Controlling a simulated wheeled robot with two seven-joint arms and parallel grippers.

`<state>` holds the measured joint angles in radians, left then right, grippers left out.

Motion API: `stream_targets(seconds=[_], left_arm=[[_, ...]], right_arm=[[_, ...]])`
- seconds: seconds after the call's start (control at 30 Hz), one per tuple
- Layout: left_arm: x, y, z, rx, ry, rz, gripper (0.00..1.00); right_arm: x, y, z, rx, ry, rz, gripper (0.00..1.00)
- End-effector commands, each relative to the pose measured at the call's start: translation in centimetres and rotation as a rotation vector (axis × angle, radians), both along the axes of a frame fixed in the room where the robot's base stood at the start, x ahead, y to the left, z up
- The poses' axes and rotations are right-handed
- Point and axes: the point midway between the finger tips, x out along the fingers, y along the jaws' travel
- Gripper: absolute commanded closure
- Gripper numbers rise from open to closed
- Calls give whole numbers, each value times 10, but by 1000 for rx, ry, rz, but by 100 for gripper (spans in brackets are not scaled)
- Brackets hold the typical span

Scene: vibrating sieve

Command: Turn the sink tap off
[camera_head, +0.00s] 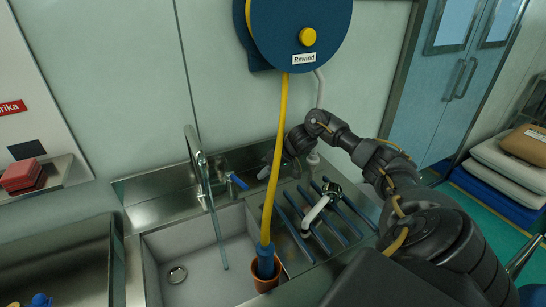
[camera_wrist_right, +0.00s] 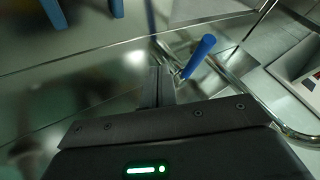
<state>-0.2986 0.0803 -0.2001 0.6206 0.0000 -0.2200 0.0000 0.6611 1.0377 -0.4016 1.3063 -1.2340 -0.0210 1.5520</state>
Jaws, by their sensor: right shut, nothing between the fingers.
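The sink tap (camera_head: 199,164) has a tall curved metal spout over the basin. A thin bluish stream (camera_head: 219,240) runs from its spout down into the sink basin (camera_head: 185,255). The tap's blue lever (camera_head: 237,181) is at the right of the spout's base; it also shows tilted in the right wrist view (camera_wrist_right: 198,57). My right gripper (camera_head: 266,171) is shut and empty, to the right of the lever, partly behind the yellow hose. In the right wrist view its fingertips (camera_wrist_right: 160,72) are close to the lever's lower end; I cannot tell whether they touch. My left gripper is not in view.
A yellow hose (camera_head: 282,130) hangs from a blue reel (camera_head: 298,30) down to a brown pot (camera_head: 265,281) at the basin's right edge, crossing in front of my right gripper. A drainer with blue bars (camera_head: 337,223) and a white-and-black tool lies below my right arm.

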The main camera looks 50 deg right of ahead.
Motion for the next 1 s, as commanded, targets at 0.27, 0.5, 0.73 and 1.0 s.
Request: stream_targets(seconds=[0.27,0.5,0.73,1.0], left_arm=[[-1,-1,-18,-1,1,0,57],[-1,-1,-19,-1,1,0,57],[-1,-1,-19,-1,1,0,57],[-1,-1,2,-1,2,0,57]], right_arm=[[14,31,-8,-1,-2,2,100],[16,45,-5,-1,0,0,100],[16,45,-5,-2,-1,-1,100],[15,50,1,-2,3,-38,100]])
